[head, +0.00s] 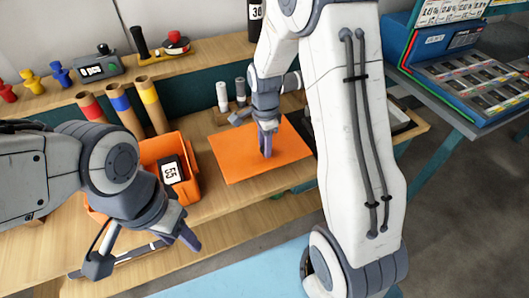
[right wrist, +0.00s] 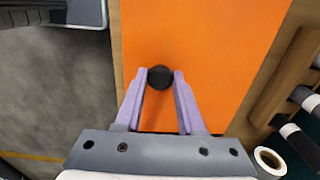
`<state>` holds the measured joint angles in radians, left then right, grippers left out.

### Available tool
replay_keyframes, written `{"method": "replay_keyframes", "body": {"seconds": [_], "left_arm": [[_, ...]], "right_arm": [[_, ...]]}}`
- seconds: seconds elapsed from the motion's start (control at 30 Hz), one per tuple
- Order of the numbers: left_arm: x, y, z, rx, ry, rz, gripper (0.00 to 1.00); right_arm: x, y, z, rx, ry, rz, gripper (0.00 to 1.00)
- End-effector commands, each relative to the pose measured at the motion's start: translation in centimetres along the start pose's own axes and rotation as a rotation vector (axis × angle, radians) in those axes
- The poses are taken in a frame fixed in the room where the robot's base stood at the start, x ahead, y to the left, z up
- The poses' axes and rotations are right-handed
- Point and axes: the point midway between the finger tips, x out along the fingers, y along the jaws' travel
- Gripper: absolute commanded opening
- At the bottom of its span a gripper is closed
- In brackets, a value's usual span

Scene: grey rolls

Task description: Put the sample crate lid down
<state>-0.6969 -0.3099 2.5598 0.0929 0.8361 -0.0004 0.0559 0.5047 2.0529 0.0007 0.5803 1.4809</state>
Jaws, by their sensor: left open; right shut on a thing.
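The sample crate lid (head: 240,160) is a flat orange plate with a round black knob (right wrist: 160,77). My right gripper (head: 266,138) is shut on this knob, with the knob between its two fingertips in the right wrist view. The lid is over the wooden bench, right of the orange crate (head: 192,167); I cannot tell whether it touches the bench. The crate is open and holds a black box with a white number label (head: 171,171). My left arm hides part of the crate. My left gripper (head: 142,250) is open and empty in front of the crate.
Rolls with red, blue and yellow ends (head: 122,107) stand behind the crate. White-topped and grey cylinders (head: 222,97) stand behind the lid. A back shelf (head: 50,95) carries knobs and a digital display. A dark tray (head: 398,118) is to the right of my right arm.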

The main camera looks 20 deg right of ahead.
Motion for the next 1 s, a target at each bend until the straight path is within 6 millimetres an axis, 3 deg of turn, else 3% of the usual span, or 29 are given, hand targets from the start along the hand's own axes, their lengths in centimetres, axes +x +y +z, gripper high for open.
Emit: {"method": "replay_keyframes", "body": {"seconds": [0.3, 0.67, 0.7, 0.77, 1.0], "left_arm": [[-0.4, 0.0, 0.0, 0.0, 0.0, 0.0, 0.5], [-0.2, 0.0, 0.0, 0.0, 0.0, 0.0, 0.5], [-0.3, 0.0, 0.0, 0.0, 0.0, 0.0, 0.5], [-0.3, 0.0, 0.0, 0.0, 0.0, 0.0, 0.5], [-0.3, 0.0, 0.0, 0.0, 0.0, 0.0, 0.5]], "right_arm": [[3.8, -0.1, 0.1, 0.0, 0.0, 0.002, 0.0], [4.3, -0.2, 0.0, 0.0, 0.0, -0.001, 0.0], [4.3, -0.1, 0.0, 0.0, 0.0, -0.001, 0.5], [4.2, -0.1, 0.0, -0.001, 0.0, -0.001, 0.68], [4.2, -0.2, 0.0, -0.001, 0.0, -0.001, 0.68]]}}
